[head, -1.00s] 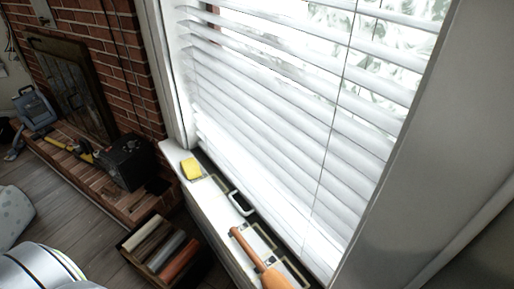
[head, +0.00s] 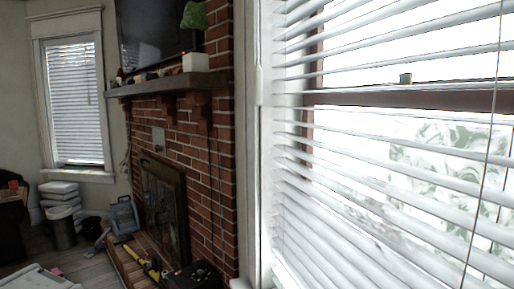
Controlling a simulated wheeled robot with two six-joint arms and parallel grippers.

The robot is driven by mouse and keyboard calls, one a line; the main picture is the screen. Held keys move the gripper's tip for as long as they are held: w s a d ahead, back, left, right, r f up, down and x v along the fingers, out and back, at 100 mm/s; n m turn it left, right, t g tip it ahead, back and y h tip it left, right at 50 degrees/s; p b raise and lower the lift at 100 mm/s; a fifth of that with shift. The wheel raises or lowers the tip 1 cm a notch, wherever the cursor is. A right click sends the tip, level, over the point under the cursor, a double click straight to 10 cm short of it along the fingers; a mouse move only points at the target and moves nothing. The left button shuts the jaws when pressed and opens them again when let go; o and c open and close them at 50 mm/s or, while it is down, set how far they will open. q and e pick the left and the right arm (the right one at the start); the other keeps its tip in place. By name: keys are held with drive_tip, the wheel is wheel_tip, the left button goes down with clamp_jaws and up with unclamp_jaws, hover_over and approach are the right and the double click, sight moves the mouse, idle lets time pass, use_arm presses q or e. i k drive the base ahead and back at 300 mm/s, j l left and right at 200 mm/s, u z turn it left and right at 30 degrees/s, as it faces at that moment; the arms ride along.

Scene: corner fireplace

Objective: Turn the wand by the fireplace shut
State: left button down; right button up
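White blinds (head: 390,190) cover the large window on the right. Their slats are tilted open, and bright light and foliage show through the gaps. A thin, slightly slanted line (head: 485,150) hangs in front of these slats near the right edge; I cannot tell whether it is the wand or a cord. The brick fireplace (head: 170,200) stands left of this window. A second window with white blinds (head: 72,105) is on the far left wall; its slats look closer together, and no wand can be made out clearly there. Neither of my grippers is in view.
A wooden mantel (head: 165,85) juts out below a dark television (head: 155,35). A blue-grey case (head: 124,217), a yellow tool (head: 150,268) and a black box (head: 195,276) are by the hearth. White stacked bins (head: 60,195) stand below the far window.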

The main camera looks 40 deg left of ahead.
sight(258, 72)
drive_tip(key=j+u, duration=0.35)
drive_tip(key=j, duration=0.25)
drive_tip(key=j+u, duration=0.4)
drive_tip(key=j, duration=0.2)
drive_tip(key=i+j+z, duration=0.1)
drive_tip(key=j+z, duration=0.15)
drive_tip(key=z, duration=0.15)
drive_tip(key=j+z, duration=0.25)
drive_tip(key=z, duration=0.2)
drive_tip(key=i+j+z, duration=0.1)
drive_tip(key=j+z, duration=0.3)
drive_tip(key=l, duration=0.1)
